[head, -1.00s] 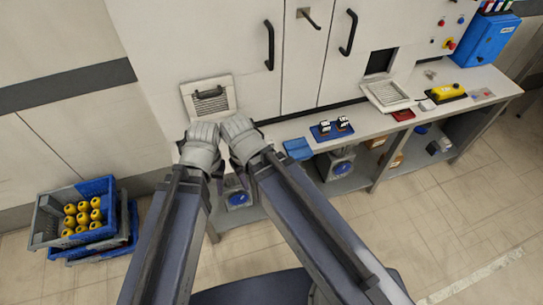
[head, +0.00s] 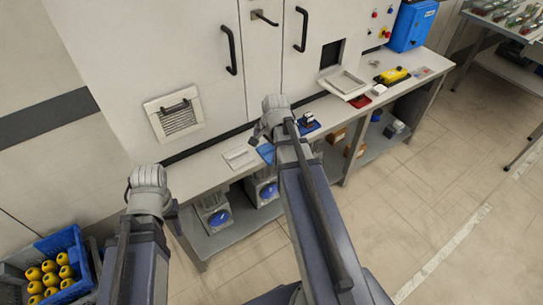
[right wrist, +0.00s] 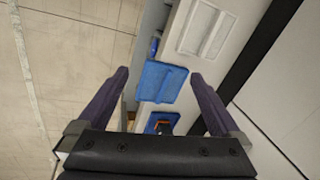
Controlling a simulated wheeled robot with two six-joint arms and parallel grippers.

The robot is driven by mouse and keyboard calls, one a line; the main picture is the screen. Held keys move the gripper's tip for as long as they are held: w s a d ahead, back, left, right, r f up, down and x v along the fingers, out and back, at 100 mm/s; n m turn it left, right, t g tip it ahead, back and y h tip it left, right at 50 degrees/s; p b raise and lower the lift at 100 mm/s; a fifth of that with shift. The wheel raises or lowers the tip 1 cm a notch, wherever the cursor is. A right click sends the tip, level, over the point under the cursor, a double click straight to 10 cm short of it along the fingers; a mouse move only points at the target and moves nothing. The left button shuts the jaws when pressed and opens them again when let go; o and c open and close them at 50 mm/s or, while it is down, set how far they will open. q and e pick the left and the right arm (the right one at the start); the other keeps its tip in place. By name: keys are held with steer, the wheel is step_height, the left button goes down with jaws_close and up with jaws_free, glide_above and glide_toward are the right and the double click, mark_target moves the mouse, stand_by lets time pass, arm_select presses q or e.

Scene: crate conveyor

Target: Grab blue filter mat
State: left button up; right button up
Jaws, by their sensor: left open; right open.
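The blue filter mat (head: 266,153) lies on the bench near its front edge, partly covered by my right gripper in the head view. In the right wrist view the mat (right wrist: 162,82) is a blue rectangle with a raised strip, lying between the two fingertips. My right gripper (right wrist: 160,75) is open and empty above it; no contact shows. In the head view, the right gripper (head: 262,132) is over the bench. My left gripper (head: 145,187) is apart from the mat, in front of the bench at left; its fingertips are mostly hidden.
A white framed panel (right wrist: 207,32) lies beside the mat on the bench (head: 206,168). A blue tray (right wrist: 160,123) with dark items is on the mat's other side. The cabinet (head: 150,55) rises behind the bench. A blue crate (head: 62,242) with yellow items stands at lower left.

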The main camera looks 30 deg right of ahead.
mark_target(272, 151)
steer(key=d+m, duration=0.3)
steer(key=d, duration=0.3)
steer(key=shift+t, duration=0.3)
steer(key=b+x, duration=0.2)
steer(key=x, duration=0.1)
steer(key=b+x, duration=0.2)
steer(key=b, duration=0.1)
steer(key=b+x, duration=0.3)
steer(key=shift+w+f, duration=0.25)
steer(key=shift+w, duration=0.15)
steer(key=shift+r, duration=0.1)
steer(key=shift+c, duration=0.2)
steer(key=c, duration=1.2)
steer(key=shift+c, duration=0.2)
